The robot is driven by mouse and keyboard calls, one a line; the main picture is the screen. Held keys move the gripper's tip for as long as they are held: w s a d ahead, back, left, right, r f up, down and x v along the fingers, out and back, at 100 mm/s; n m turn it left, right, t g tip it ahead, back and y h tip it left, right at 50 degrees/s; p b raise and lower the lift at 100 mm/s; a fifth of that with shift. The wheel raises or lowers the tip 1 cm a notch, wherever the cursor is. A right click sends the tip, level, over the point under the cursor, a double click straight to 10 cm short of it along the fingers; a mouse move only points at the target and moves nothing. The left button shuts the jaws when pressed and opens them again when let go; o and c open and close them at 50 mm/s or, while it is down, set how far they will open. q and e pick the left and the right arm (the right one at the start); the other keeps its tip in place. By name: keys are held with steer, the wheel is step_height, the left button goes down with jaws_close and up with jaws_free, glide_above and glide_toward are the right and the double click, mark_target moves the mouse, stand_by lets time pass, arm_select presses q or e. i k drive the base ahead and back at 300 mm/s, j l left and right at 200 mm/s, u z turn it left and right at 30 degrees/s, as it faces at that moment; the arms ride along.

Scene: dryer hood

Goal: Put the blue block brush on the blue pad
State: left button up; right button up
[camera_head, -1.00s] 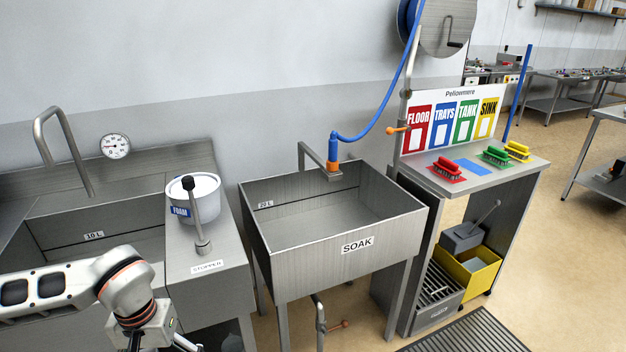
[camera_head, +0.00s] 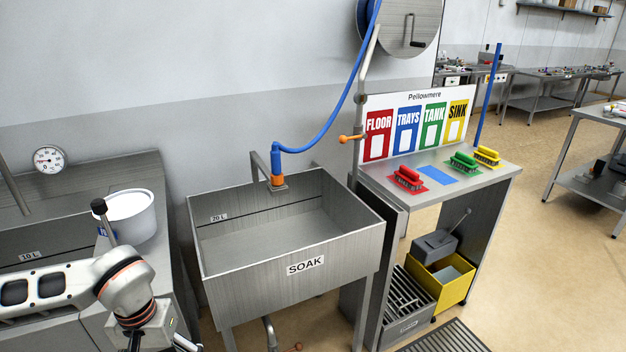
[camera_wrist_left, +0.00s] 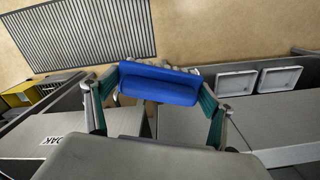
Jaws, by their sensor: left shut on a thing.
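The blue block brush (camera_wrist_left: 160,84) is between the fingers of my left gripper (camera_wrist_left: 157,96) in the left wrist view, with pale bristles showing behind its far edge. The gripper is shut on it. In the head view my left wrist is at the bottom left; the brush cannot be made out there. The blue pad (camera_head: 437,175) lies flat and bare on the steel shelf table (camera_head: 475,192), well to the right of my left arm. My right gripper is not in view.
On the table, a red brush (camera_head: 408,178) sits left of the pad; green (camera_head: 464,161) and yellow (camera_head: 486,156) brushes sit right of it. The SOAK sink (camera_head: 290,262) stands between my left arm and the table. A blue hose (camera_head: 325,143) hangs above the sink.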

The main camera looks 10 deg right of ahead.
mark_target(437, 175)
steer(key=i+l, duration=0.15)
steer(key=l, duration=0.25)
steer(key=i+l, duration=0.1)
steer(key=l, duration=0.3)
steer(key=i+l+z, duration=0.1)
steer(key=l, duration=0.35)
steer(key=i+l, duration=0.2)
steer(key=l, duration=0.2)
steer(key=i+l, duration=0.15)
steer(key=l, duration=0.25)
steer(key=i+l, duration=0.1)
steer(key=l, duration=0.25)
steer(key=i+l+z, duration=0.1)
steer(key=l, duration=0.3)
steer(key=i+l, duration=0.2)
steer(key=l, duration=0.2)
